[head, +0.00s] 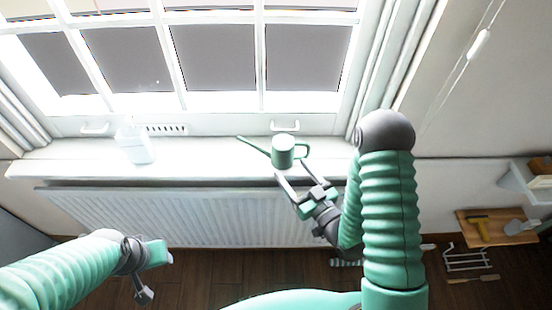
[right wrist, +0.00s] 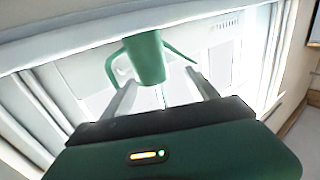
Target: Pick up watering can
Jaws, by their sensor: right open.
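The green watering can (head: 284,152) stands upright on the white windowsill, with its spout to the left and its handle to the right in the head view. It also shows in the right wrist view (right wrist: 147,58), just beyond the fingers. My right gripper (head: 293,181) is open, with its fingers pointing at the can from the front edge of the sill. In the right wrist view its fingers (right wrist: 162,92) are spread, and the can appears ahead of the gap between them. I cannot tell whether they touch it. My left gripper (head: 153,272) hangs low at the left, away from the can.
A clear bottle-like container (head: 135,143) stands on the windowsill (head: 75,160) at the left. A white radiator (head: 190,215) is below the sill. Window handles and panes rise behind the can. A wooden board (head: 495,228) with items and a wire rack (head: 467,261) are at the right.

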